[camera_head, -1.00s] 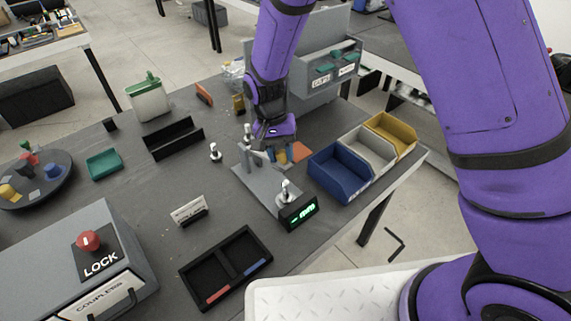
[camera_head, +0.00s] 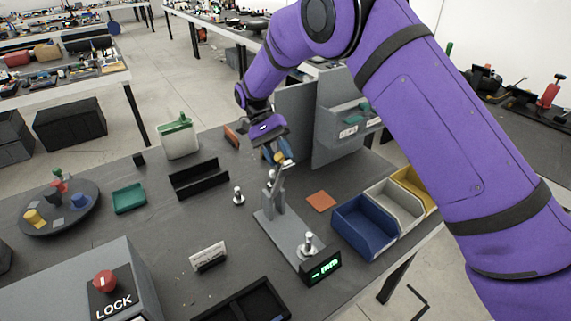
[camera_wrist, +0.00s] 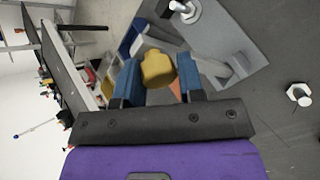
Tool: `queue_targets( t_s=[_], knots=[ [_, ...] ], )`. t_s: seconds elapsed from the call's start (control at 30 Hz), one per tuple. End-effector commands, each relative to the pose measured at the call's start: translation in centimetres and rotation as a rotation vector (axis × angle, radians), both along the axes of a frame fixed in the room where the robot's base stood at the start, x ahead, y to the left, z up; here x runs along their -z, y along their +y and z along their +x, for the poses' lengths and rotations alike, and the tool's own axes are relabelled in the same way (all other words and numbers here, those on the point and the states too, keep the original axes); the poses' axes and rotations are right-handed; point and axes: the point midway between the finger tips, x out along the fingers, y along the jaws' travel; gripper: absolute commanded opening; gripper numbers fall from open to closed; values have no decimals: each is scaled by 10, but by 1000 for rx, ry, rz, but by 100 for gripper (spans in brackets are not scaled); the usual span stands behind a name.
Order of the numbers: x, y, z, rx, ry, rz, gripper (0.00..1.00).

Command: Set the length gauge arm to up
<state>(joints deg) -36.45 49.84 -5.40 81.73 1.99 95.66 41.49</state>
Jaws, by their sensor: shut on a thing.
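The length gauge stands on the dark table with a grey base plate (camera_head: 272,232), a grey upright and a green-lit display (camera_head: 323,268). Its pale gauge arm (camera_head: 281,181) points steeply up, leaning slightly right, with its top right by my fingers. My gripper (camera_head: 277,153) is just above the upright. In the wrist view, the blue fingers of my gripper (camera_wrist: 158,80) are shut on a yellow piece (camera_wrist: 157,68). Whether this piece is the gauge arm's end is hard to tell. The base plate shows at upper right in the wrist view (camera_wrist: 240,35).
Blue (camera_head: 362,232), grey and yellow bins stand right of the gauge. A small metal peg (camera_head: 239,196) and a white label holder (camera_head: 208,257) stand to its left. An orange square (camera_head: 320,201) lies behind. A grey panel unit (camera_head: 330,110) rises behind my gripper.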

Motion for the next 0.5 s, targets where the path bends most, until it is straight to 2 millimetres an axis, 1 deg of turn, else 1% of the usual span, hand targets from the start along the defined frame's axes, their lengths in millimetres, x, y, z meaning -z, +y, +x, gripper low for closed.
queue_targets(
  t_s=[0.03,0.2,0.5],
  knots=[
    [0,2,5,1,-5,3,0],
    [-1,8,13,1,-6,3,0],
    [1,11,17,1,-5,4,0]
  ],
)
